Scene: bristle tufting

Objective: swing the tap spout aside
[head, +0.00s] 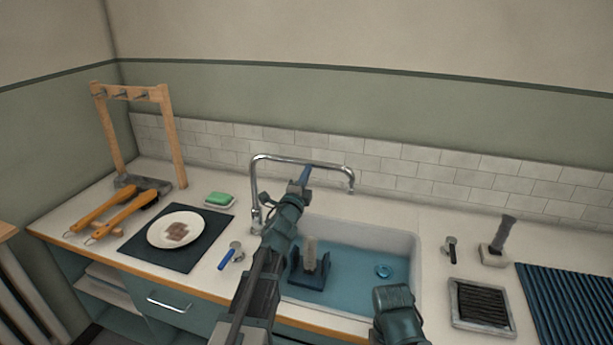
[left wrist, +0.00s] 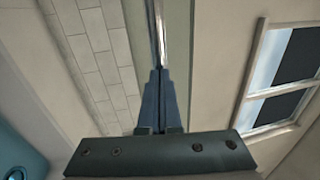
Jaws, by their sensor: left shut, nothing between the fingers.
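The chrome tap spout (head: 300,160) rises behind the sink's left side, runs across to the right and bends down at its tip over the back of the basin. My left gripper (head: 305,174) is shut with nothing between its fingers, and in the head view its blue tips overlap the spout's horizontal tube or lie just below it. In the left wrist view the shut fingers (left wrist: 158,95) point at a chrome tube (left wrist: 159,35); I cannot tell whether they touch it. My right arm shows at the bottom of the head view, but its fingers do not.
The sink (head: 416,250) holds blue water and a dark block with an upright brush-like piece (head: 310,255). Left are a plate (head: 175,230) on a dark mat, orange-handled brushes (head: 108,210), a wooden rack (head: 172,140) and green soap (head: 220,198). A tray (head: 480,305) and ribbed mat (head: 570,300) lie right.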

